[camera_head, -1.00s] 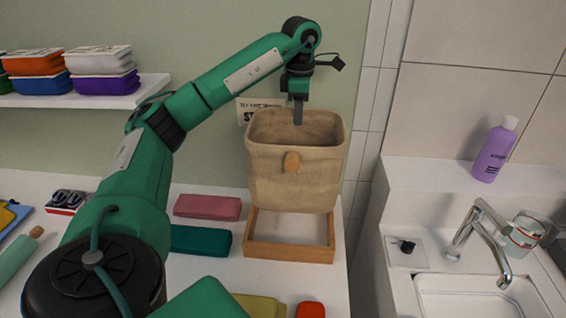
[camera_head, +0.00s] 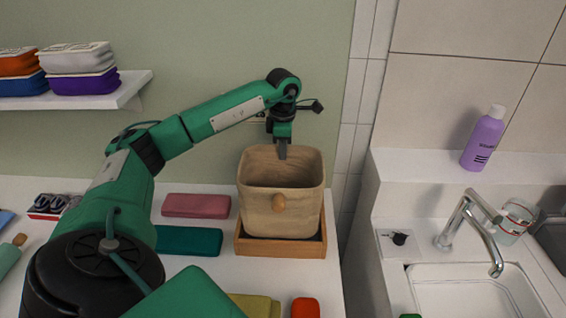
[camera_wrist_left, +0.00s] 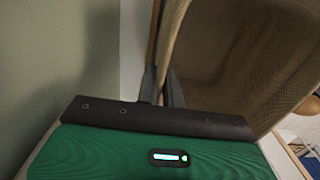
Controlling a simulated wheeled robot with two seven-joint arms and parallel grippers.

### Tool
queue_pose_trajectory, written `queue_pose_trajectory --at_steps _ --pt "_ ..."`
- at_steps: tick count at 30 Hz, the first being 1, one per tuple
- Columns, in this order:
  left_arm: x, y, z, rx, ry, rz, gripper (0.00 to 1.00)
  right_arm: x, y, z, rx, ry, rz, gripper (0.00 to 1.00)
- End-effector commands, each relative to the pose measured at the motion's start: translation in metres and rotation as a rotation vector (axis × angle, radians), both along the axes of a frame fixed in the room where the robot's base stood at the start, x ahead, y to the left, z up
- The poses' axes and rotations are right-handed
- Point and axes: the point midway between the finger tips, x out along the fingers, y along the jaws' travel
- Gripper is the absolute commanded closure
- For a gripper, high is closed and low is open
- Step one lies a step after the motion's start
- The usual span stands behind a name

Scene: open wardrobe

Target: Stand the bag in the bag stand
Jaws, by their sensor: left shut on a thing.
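The tan bag (camera_head: 283,200) is upright with its open top facing up and a round brown button on its front. Its bottom is down inside the rim of the wooden bag stand (camera_head: 280,247); the bag hides whether it touches the stand's floor. My left gripper (camera_head: 282,154) points down at the bag's back rim and is shut on it. In the left wrist view the fingers (camera_wrist_left: 160,88) pinch the bag's wall (camera_wrist_left: 235,60). My right gripper is not in view.
A pink case (camera_head: 196,205) and a teal case (camera_head: 188,240) lie left of the stand. A sink (camera_head: 465,290) with a tap (camera_head: 468,225) and a purple bottle (camera_head: 484,138) are at right.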

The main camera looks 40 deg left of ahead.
Motion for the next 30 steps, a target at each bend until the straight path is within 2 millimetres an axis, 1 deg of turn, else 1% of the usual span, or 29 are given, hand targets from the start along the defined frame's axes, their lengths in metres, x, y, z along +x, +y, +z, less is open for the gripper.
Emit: queue_pose_trajectory --at_steps 1,4,8,11,15,26,27,29,30 --pt "0.0 0.0 -0.005 -0.001 0.001 0.0 1.0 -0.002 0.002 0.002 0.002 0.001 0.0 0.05" --pt "0.0 0.0 -0.012 -0.002 -0.001 0.0 1.0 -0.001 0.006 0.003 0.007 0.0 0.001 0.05" --pt "0.0 0.0 -0.022 -0.002 0.001 0.0 1.0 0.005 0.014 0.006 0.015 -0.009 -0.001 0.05" --pt "0.0 0.0 -0.035 -0.001 0.002 0.0 1.0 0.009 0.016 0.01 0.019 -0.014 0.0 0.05" --pt "0.0 0.0 -0.054 -0.001 0.001 0.0 1.0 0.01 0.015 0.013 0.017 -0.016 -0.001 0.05" --pt "0.0 0.0 -0.06 -0.001 -0.002 0.0 1.0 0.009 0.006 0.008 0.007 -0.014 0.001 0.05" --pt "0.0 0.0 -0.059 0.0 -0.001 0.0 0.86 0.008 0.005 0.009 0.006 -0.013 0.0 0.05" --pt "0.0 0.0 -0.059 -0.001 -0.001 0.0 0.74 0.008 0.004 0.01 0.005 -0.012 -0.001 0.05" --pt "0.0 0.0 -0.059 -0.001 -0.001 0.0 0.7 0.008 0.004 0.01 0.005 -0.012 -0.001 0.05"
